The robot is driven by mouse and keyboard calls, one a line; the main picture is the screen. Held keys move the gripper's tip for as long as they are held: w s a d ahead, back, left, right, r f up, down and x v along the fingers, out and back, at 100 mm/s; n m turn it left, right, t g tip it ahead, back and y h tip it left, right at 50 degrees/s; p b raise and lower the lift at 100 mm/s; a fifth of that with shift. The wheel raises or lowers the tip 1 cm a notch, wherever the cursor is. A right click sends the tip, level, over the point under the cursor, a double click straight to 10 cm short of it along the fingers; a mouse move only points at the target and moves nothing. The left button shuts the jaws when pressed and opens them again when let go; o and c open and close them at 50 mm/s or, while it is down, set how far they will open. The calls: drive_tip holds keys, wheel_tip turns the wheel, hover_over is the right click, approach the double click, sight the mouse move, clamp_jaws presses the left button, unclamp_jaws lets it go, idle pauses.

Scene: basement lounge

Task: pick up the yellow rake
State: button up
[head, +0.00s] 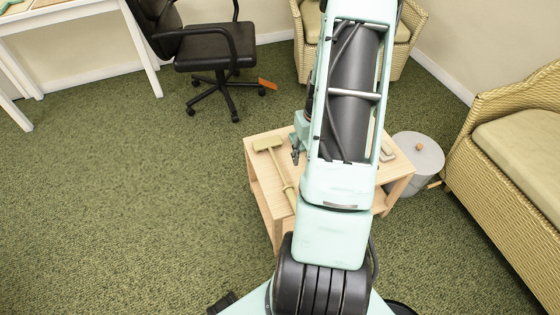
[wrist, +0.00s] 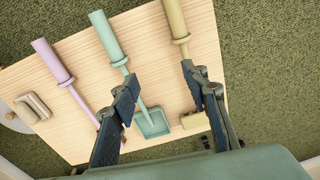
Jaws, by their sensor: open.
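The yellow rake (head: 276,160) lies on a small light-wood table, its wide head toward the far edge and its handle toward me in the head view. In the wrist view, the rake (wrist: 177,22) is on the right, handle at the top; the right finger covers part of its shaft. My gripper (wrist: 160,75) is open and empty above the table; in the head view, its visible part (head: 297,150) is just right of the rake's head. Between the fingers in the wrist view is a green shovel (wrist: 107,38). I cannot tell whether the right finger touches the rake.
The table (head: 256,185) also holds a pink-handled tool (wrist: 52,62) and a small beige object (wrist: 33,107). A grey round bin (head: 420,158) stands right of the table, near a wicker sofa (head: 500,165). A black office chair (head: 215,50) is behind left. The left floor is clear.

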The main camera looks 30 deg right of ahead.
drive_tip(key=y, duration=0.2)
approach(291, 190)
drive_tip(key=shift+n, duration=0.4)
drive_tip(key=x, duration=0.1)
drive_tip(key=b+x, duration=0.1)
drive_tip(key=x, duration=0.1)
drive_tip(key=b+x, duration=0.1)
drive_tip(key=shift+s+d+f, duration=0.1)
drive_tip(key=shift+s+f, duration=0.15)
drive_tip(key=shift+f, duration=0.1)
drive_tip(key=b+x, duration=0.1)
drive_tip(key=x, duration=0.1)
drive_tip(key=b+x, duration=0.1)
drive_tip(key=x, duration=0.2)
drive_tip(key=shift+w+a+f, duration=0.1)
drive_tip(key=shift+w+a, duration=0.1)
drive_tip(key=shift+a, duration=0.05)
clamp_jaws()
